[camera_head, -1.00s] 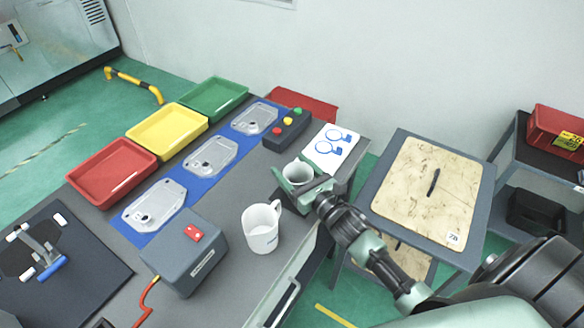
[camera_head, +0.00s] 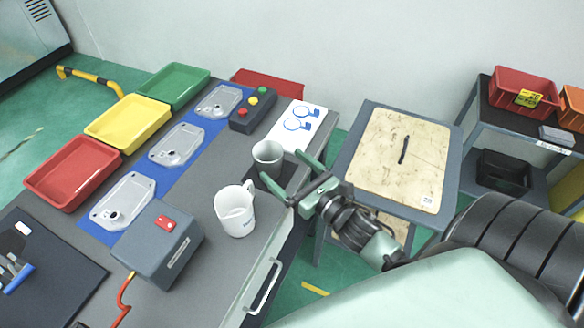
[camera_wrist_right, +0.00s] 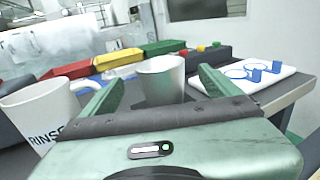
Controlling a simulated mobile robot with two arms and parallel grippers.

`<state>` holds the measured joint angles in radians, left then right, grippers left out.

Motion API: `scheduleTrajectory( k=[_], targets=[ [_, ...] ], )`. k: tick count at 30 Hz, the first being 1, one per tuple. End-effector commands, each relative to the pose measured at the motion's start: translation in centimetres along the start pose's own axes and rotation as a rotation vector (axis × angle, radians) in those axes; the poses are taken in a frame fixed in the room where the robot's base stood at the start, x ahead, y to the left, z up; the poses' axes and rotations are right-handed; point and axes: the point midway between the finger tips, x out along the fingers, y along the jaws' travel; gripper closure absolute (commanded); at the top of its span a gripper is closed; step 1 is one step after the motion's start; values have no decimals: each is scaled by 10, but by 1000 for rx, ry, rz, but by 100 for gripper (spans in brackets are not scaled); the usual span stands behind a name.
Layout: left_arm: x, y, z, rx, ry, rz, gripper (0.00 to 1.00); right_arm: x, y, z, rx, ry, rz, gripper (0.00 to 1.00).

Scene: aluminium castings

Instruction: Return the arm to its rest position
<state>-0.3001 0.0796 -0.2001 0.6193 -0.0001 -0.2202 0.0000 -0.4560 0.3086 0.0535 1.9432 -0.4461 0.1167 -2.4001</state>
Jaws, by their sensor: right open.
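My right gripper (camera_head: 284,167) is open and empty at the right edge of the grey workbench (camera_head: 212,268), with its fingers pointing towards a grey-white mug (camera_head: 267,159). The mug stands upright on the bench, just off the fingertips. In the right wrist view the two green fingers (camera_wrist_right: 160,86) frame this mug (camera_wrist_right: 163,82), which appears beyond them. A second white mug with lettering (camera_head: 235,211) stands nearer the front, and it also shows at the left of the wrist view (camera_wrist_right: 40,112). My left gripper is not in view.
Red (camera_head: 72,174), yellow (camera_head: 128,123) and green (camera_head: 173,86) trays line the bench's far side, beside castings on a blue mat (camera_head: 167,180). A wood-topped stand (camera_head: 400,158) is right.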

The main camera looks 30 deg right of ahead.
Motion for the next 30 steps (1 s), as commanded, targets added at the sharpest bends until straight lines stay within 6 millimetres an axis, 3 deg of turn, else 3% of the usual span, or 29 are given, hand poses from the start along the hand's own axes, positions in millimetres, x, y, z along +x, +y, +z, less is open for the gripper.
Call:
scheduleTrajectory(
  k=[6,24,27,30],
  targets=[
    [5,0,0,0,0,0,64,-21,0,0,1,0,-1,8],
    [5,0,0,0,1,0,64,-22,0,0,11,2,-4,8],
    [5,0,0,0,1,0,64,-22,-2,-2,101,24,-34,8],
    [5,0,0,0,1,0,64,-23,-6,-9,315,73,-108,8]
  ],
)
